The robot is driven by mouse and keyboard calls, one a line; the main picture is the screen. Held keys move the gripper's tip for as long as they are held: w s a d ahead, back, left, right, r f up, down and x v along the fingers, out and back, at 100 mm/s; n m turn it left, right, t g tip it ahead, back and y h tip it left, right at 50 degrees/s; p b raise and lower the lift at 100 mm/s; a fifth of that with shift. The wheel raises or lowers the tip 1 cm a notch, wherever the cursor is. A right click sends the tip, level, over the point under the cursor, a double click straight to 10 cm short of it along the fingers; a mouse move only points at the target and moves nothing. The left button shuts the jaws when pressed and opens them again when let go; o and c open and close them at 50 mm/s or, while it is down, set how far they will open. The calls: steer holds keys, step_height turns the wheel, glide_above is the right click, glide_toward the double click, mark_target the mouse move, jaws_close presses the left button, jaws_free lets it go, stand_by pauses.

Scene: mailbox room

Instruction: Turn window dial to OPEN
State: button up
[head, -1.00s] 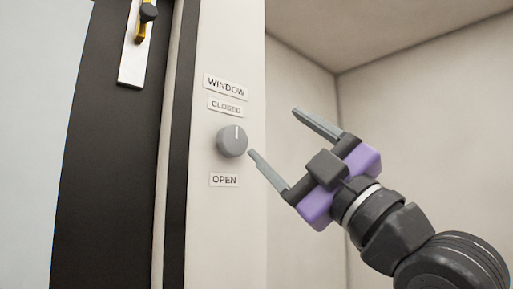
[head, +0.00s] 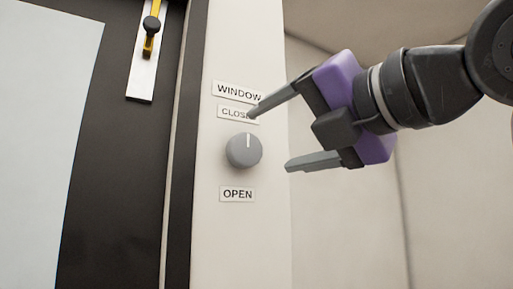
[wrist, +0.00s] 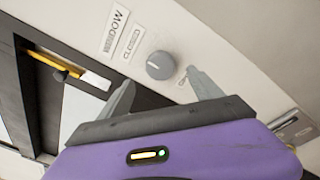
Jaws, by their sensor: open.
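The grey round window dial (head: 244,151) is on the pale post, with its white mark pointing up toward the CLOSED label (head: 232,113). The OPEN label (head: 237,194) is below it and the WINDOW label (head: 238,92) is above. My gripper (head: 268,140) is open and empty, just right of the dial in the head view, its upper finger covering the end of the CLOSED label. In the wrist view the dial (wrist: 160,65) shows just beyond the gap between the two fingertips. I cannot tell whether a finger touches it.
A dark door or frame (head: 120,190) with a metal plate and a black-knobbed yellow latch (head: 150,35) stands left of the post. A pale panel (head: 35,150) is at the far left. The room to the right of the post looks clear.

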mark_target(250, 148)
steer(key=p+x, duration=0.2)
steer(key=x, duration=0.4)
steer(key=shift+w+r+p, duration=0.1)
steer(key=shift+w+p, duration=0.1)
steer(key=shift+p, duration=0.15)
steer(key=shift+w+a, duration=0.5)
steer(key=shift+w, duration=0.05)
steer(key=c, duration=1.4)
steer(key=shift+o, duration=0.2)
